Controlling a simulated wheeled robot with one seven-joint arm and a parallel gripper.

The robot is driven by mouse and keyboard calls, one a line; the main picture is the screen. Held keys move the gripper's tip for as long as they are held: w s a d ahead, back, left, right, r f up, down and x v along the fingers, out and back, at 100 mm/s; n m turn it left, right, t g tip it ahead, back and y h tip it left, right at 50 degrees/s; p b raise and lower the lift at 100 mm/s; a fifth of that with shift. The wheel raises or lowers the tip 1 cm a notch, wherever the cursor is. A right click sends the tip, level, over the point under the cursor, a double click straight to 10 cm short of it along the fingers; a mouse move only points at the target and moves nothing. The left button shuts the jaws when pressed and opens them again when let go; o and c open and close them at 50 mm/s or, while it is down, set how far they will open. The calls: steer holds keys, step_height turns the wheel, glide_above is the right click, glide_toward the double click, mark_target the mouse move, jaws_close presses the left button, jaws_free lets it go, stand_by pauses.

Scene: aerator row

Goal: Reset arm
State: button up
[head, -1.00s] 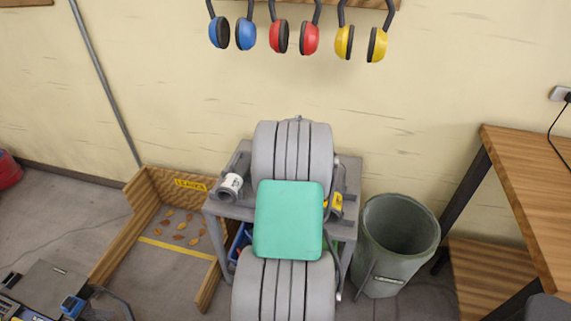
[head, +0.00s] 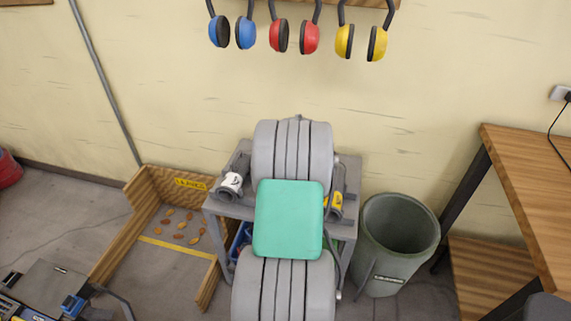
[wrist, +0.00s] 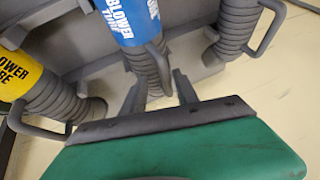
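My gripper (wrist: 160,92) shows in the wrist view as two dark grey fingers standing apart beyond a grey bar and a green panel. It is open, and I see nothing held between the fingers. A blower tube with a blue label (wrist: 138,22) lies just beyond the fingers; I cannot tell whether they touch it. A yellow-labelled blower tube (wrist: 22,75) is at the left, and a grey ribbed tube (wrist: 238,28) is at the upper right. In the head view my own arm hides the gripper and the middle of the grey stand (head: 232,210).
On the stand, a white-labelled tube (head: 230,186) is left of my arm and a yellow-labelled part (head: 335,204) right. A grey bin (head: 398,245) and wooden table (head: 530,170) stand right. A wooden leaf bay (head: 150,185) is left. Ear defenders (head: 294,36) hang above.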

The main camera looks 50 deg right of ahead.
steer(key=v, duration=0.8)
steer(key=s+a+f+n+g+y, duration=0.25)
steer(key=s+a, duration=0.35)
steer(key=a, duration=0.3)
steer(key=s+a+f+n+g+y, duration=0.1)
steer(key=s+a+f+g+y, duration=0.15)
steer(key=s+a, duration=0.45)
steer(key=w+a+r+n+t+p, duration=0.1)
steer(key=w+a+r+n+p, duration=0.1)
steer(key=a+r, duration=0.3)
steer(key=w+a+r+n+t+p, duration=0.1)
steer(key=w+a+r+n, duration=0.3)
steer(key=a, duration=1)
steer(key=w+a+r+n+t+p, duration=0.1)
steer(key=w+a+r+n+p, duration=0.1)
steer(key=a+r, duration=0.5)
steer(key=a+n+p, duration=0.1)
steer(key=a+n, duration=0.1)
steer(key=a, duration=0.1)
steer(key=shift+w+r+n+t+h+p, duration=0.3)
steer(key=shift+w+r+n+p, duration=0.05)
steer(key=shift+w, duration=0.05)
